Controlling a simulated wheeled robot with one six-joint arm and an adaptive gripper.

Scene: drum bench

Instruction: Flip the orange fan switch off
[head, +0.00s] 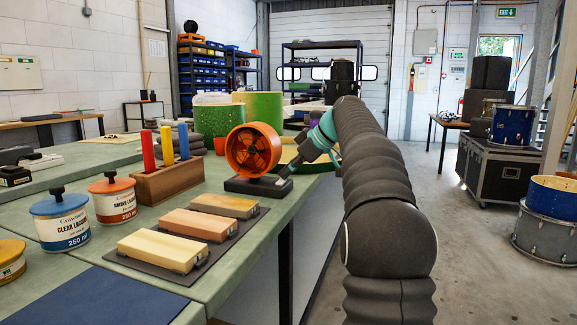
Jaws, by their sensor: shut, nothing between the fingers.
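The orange fan (253,151) stands upright on a dark base (246,186) near the right edge of the green bench. My gripper (288,172) reaches in from the right, pointing down and left. It is shut and empty, with its fingertips at the right end of the fan's base. I cannot tell whether they touch it. The fan's switch cannot be made out; the fingers may hide it, so its position is not visible.
Several sanding blocks lie on a dark mat (155,270) in front of the fan. A wooden holder (168,182) with coloured sticks stands left of it, beside lacquer tins (113,198). Green drum shells (218,121) stand behind.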

